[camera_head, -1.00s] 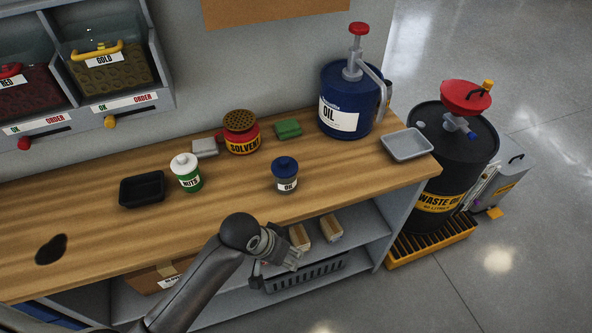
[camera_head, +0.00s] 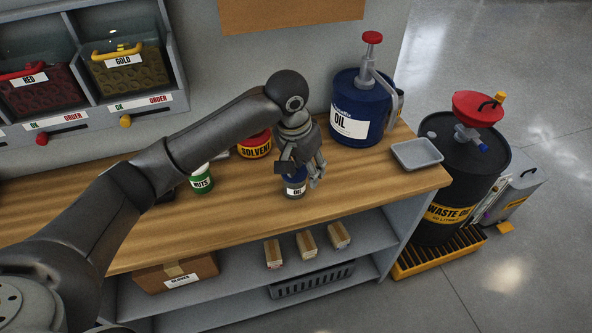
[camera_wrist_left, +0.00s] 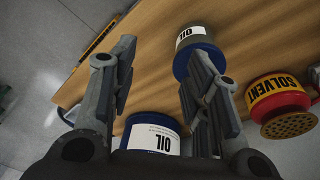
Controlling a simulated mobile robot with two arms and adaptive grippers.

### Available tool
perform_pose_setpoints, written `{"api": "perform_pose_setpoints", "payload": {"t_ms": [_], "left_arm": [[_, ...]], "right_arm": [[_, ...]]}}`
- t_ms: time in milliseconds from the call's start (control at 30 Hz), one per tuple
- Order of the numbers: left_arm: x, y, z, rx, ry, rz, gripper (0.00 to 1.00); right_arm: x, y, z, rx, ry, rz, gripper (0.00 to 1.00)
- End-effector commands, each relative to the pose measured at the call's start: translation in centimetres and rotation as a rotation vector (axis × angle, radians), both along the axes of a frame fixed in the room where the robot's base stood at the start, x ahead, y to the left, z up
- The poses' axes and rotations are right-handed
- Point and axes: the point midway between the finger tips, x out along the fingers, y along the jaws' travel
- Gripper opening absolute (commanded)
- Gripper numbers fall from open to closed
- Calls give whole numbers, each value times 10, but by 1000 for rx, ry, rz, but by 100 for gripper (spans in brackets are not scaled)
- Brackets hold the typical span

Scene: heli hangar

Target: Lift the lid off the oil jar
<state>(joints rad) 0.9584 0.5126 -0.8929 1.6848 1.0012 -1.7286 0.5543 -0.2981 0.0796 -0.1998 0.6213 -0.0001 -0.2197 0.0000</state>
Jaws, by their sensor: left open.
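The small grey oil jar (camera_head: 294,191) with a white OIL label stands upright on the workbench. Its dark blue lid (camera_wrist_left: 200,58) is on it; in the head view the lid is mostly hidden by my fingers. My left gripper (camera_head: 301,170) is open just above the jar, its fingers pointing down. In the left wrist view the jar (camera_wrist_left: 190,36) lies off toward the right finger, which covers part of the lid, and the space between the fingers (camera_wrist_left: 158,58) shows bare bench. Whether a finger touches the lid I cannot tell. My right gripper is not in view.
The red solvent can (camera_head: 254,149) stands close behind the jar, to its left. The large blue oil drum with pump (camera_head: 357,118) stands behind right. A green-and-white nuts can (camera_head: 202,182) is left, partly behind my arm. A grey tray (camera_head: 417,155) sits at the right end.

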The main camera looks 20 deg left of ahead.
Motion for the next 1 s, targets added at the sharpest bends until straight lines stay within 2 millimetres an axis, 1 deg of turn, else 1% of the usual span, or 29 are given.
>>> {"api": "perform_pose_setpoints", "payload": {"t_ms": [33,100,200,300,367,467,700,867,967,1000], "left_arm": [[9,10,17,20,-2,25,44],[16,21,34,39,5,58,44],[21,34,54,58,16,97,44],[24,42,66,70,23,125,44],[25,44,70,72,27,134,44],[26,46,65,73,31,141,44],[32,44,28,73,31,142,44],[34,44,17,74,28,140,44],[35,44,8,73,30,140,44],[36,44,2,75,31,140,44]], "right_arm": [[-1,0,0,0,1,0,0],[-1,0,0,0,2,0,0],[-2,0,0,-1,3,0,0],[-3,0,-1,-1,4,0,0],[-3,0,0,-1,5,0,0],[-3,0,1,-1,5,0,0],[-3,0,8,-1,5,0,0],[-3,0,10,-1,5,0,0],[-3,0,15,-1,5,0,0],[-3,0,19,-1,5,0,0]]}}
